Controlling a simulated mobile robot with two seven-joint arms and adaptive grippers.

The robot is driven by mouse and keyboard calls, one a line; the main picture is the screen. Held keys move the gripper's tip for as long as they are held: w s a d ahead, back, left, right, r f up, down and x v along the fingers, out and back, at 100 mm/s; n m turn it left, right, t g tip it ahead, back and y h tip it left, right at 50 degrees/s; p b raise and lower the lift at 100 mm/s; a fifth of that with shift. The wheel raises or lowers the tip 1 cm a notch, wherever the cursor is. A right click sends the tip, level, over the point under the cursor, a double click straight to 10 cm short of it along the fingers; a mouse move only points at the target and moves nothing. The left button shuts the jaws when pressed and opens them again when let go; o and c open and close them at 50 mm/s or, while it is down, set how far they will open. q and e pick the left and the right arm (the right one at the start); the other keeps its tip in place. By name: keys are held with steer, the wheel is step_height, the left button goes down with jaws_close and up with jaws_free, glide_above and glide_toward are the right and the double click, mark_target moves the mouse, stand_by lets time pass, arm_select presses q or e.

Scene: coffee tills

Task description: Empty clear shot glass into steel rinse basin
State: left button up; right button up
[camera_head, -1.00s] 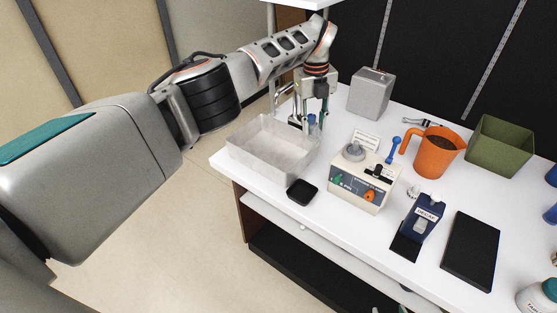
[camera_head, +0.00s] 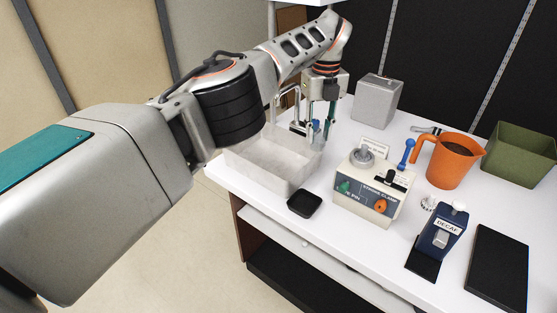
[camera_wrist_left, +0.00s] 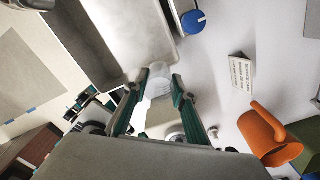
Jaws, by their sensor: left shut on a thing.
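The steel rinse basin (camera_head: 268,180) is an open rectangular tub at the left end of the white counter. My left gripper (camera_head: 318,134) is at the basin's back right corner, fingers pointing down. In the left wrist view, my left gripper (camera_wrist_left: 160,90) is shut on the clear shot glass (camera_wrist_left: 158,77), which shows as a pale see-through cup between the fingertips. The glass is beside or over the edge of the basin (camera_wrist_left: 112,38); I cannot tell which. Its contents cannot be made out. In the head view the glass is too small and hidden to tell clearly.
A black scale-like pad (camera_head: 304,203) lies in front of the basin. A cream machine (camera_head: 368,190) stands to the right, with an orange jug (camera_head: 448,165), a green bin (camera_head: 520,155) and a decaf box (camera_head: 442,232) beyond. A grey metal box (camera_head: 377,98) stands behind.

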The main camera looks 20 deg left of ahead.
arm_select(q)
steer(key=shift+r+b, duration=0.75)
steer(key=shift+r, duration=1.7)
arm_select(e)
steer(key=shift+s+f, duration=0.35)
steer(key=shift+f, duration=0.45)
steer(key=shift+s+f, duration=0.35)
steer(key=shift+f, duration=0.45)
